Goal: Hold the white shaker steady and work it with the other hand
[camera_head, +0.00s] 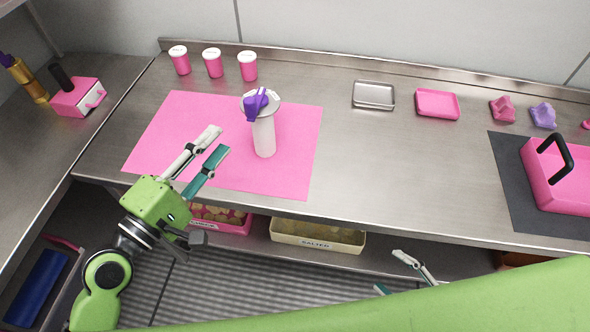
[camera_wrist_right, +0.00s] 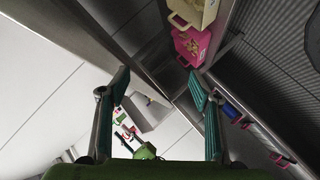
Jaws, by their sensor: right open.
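The white shaker (camera_head: 264,135) stands upright on the pink mat (camera_head: 170,130) in the head view. It has a white top with a purple part (camera_head: 257,104) on it. My left gripper (camera_head: 217,141) is open and empty to the left of the shaker, apart from it, over the mat's front part. My right gripper (camera_head: 393,272) shows only in part at the lower right of the head view, in front of the counter, partly hidden by my green arm. In the right wrist view my right gripper (camera_wrist_right: 160,85) is open with nothing between its fingers.
Several pink cups with white lids, one of them here (camera_head: 213,63), stand behind the mat. A metal tray (camera_head: 374,95) and a pink tray (camera_head: 437,104) lie right of it. A pink carrier (camera_head: 565,185) with a black handle is far right. Bins (camera_head: 317,236) sit below the counter.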

